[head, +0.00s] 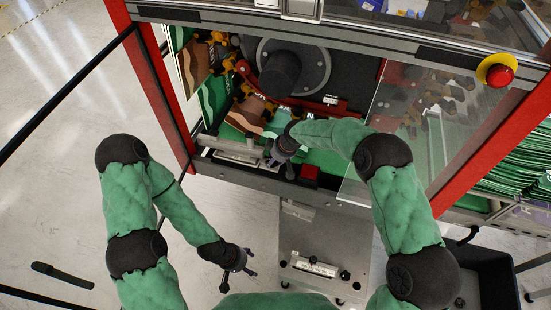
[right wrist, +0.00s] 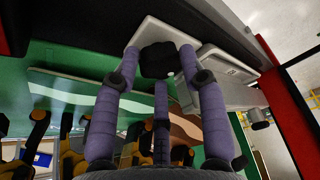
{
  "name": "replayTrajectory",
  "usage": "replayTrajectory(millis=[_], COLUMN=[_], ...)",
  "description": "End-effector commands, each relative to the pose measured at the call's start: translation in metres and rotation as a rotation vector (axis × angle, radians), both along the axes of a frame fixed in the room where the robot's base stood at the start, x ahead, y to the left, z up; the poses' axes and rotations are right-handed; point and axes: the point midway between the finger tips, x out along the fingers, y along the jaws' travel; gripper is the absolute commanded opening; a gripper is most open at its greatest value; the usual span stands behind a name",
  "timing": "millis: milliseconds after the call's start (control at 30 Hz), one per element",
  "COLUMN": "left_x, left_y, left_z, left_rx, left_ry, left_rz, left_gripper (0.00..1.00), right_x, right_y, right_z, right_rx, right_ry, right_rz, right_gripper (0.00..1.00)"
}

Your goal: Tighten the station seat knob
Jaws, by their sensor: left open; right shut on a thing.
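My right gripper (head: 281,154) reaches through the opening to the front ledge of the machine, at the right end of a metal seat piece (head: 238,152). In the right wrist view its purple fingers (right wrist: 160,75) close around a black knob (right wrist: 157,60) on a light grey plate (right wrist: 150,35). The fingers hide part of the knob, and I cannot tell how tight it is. My left gripper (head: 240,262) is open and empty, low in front of the machine, away from the seat.
A red block (head: 309,172) sits on the ledge just right of my right gripper. Green and brown bags (head: 250,115) lie behind the gripper. A grey stand with a labelled plate (head: 313,266) is below. A red stop button (head: 499,75) is at upper right.

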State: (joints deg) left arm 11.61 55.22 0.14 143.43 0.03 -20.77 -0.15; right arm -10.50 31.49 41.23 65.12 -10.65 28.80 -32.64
Motion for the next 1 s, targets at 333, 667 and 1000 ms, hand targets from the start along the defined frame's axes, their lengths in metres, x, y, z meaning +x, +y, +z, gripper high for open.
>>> replayTrajectory(millis=[333,667,1000], left_x=[0.0,0.0,0.0], left_y=[0.0,0.0,0.0], left_z=[-0.023,-0.069,-0.114], left_rx=[0.0,0.0,0.0], left_ry=[0.0,0.0,0.0], left_rz=[0.0,0.0,0.0], left_gripper=[0.64,0.64,0.64], right_x=[-0.002,-0.003,-0.003], right_y=[0.006,0.008,0.012], right_z=[-0.003,-0.006,-0.004], right_rx=[0.001,0.003,0.005], right_ry=[-0.004,-0.005,-0.003], right_rz=[-0.285,-0.569,-0.887], right_gripper=[0.1,0.1,0.1])
